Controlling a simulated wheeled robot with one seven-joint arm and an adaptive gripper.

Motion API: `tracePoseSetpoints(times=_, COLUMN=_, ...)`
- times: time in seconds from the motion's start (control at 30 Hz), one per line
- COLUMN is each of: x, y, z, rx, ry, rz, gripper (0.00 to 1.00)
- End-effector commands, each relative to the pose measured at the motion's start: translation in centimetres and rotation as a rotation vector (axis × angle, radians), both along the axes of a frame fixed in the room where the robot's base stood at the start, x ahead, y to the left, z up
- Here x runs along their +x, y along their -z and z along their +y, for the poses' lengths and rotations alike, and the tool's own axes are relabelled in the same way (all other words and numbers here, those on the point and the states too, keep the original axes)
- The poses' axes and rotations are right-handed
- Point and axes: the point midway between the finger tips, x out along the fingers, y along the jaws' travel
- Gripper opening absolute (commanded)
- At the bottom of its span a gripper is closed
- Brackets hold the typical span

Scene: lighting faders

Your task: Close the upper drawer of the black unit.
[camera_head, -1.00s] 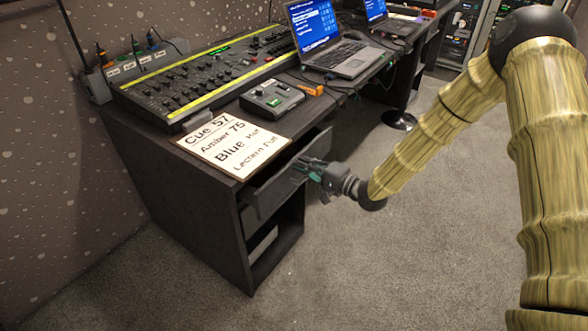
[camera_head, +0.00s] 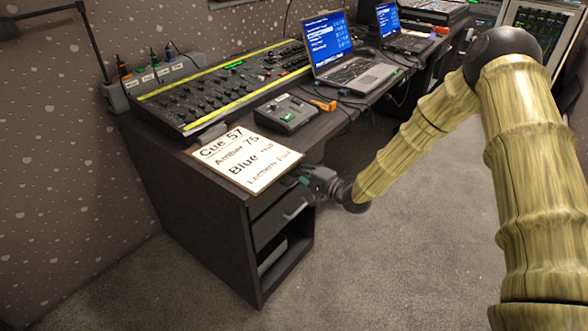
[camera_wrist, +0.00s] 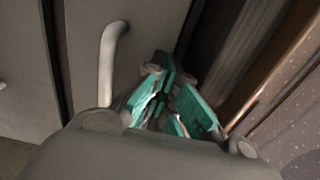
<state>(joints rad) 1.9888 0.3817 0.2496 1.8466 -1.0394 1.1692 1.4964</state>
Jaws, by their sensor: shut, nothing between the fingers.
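The black unit (camera_head: 225,235) stands under the left end of the desk. Its upper drawer (camera_head: 268,228) appears about flush with the unit's front; I cannot tell whether a small gap is left. A curved grey handle shows on the drawer front. In the wrist view, the drawer front (camera_wrist: 85,25) and its handle (camera_wrist: 110,50) are close, left of the fingers. My gripper (camera_head: 303,178) is shut and empty, at the drawer's upper edge near the desktop. Its teal fingertips (camera_wrist: 172,85) are close to the front; contact is unclear.
A lettered cue sheet (camera_head: 245,160) lies on the desktop above the drawer. A small grey control box (camera_head: 287,113), a fader console (camera_head: 220,85) and laptops (camera_head: 345,60) stand behind. An open compartment is below the drawer. The carpet (camera_head: 400,260) in front is clear.

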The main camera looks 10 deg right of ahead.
Motion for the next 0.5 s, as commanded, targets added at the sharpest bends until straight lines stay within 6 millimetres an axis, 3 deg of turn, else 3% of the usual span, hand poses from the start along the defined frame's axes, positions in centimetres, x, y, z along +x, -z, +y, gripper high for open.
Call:
tracePoseSetpoints(times=0.27, x=-0.3, y=-0.4, z=-0.4, rx=0.002, ry=-0.002, rz=-0.005, gripper=0.0)
tracePoseSetpoints(times=0.5, x=-2.5, y=-0.3, z=-3.6, rx=0.004, ry=0.004, rz=-0.001, gripper=0.0)
